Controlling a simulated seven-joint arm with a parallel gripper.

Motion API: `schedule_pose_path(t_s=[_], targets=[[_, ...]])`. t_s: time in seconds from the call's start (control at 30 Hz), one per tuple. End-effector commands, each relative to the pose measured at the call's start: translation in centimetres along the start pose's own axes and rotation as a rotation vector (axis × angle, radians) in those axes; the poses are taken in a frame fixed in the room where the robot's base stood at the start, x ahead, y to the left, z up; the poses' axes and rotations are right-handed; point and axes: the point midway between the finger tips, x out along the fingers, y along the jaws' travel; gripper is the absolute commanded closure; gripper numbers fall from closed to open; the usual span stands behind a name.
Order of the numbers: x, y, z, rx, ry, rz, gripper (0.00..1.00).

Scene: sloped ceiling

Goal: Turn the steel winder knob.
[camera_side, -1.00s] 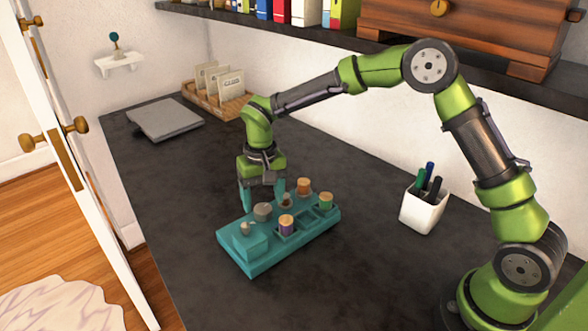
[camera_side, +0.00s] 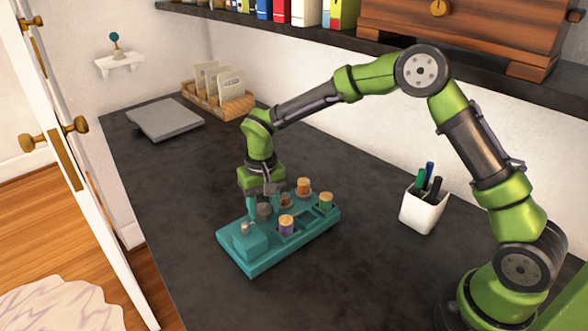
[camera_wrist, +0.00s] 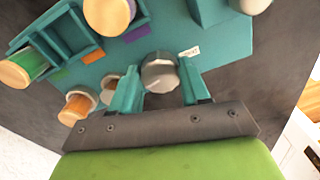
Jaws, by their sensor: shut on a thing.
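The steel winder knob (camera_side: 264,211) is a short grey metal cylinder standing on the teal winder base (camera_side: 268,258). In the wrist view the knob (camera_wrist: 160,70) lies between the two teal fingers of my gripper (camera_wrist: 159,82). My gripper (camera_side: 264,203) points down over the base in the side view, with its fingers at either side of the knob, shut on it. The fingers partly hide the knob in the side view.
On the base stand purple (camera_side: 286,225), green (camera_side: 326,202) and orange (camera_side: 303,187) spools, and a small pale knob (camera_side: 244,229). A white pen cup (camera_side: 423,212) stands to the right. A grey laptop (camera_side: 166,120) lies at back left. The dark tabletop's left part is clear.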

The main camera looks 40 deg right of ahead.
Motion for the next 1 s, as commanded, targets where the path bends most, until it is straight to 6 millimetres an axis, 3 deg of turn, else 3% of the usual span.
schedule_pose_path(t_s=[0.33,0.67,0.7,0.87,1.0], targets=[[-0.09,0.07,-0.05,-0.233,-0.003,0.001,0.85],[-0.12,0.09,-0.07,-0.265,-0.004,0.000,0.85],[-0.12,0.09,-0.07,-0.264,-0.004,0.000,0.53],[-0.10,0.08,-0.06,-0.264,-0.004,0.000,0.29],[-0.07,0.07,-0.05,-0.264,-0.004,0.000,0.29]])
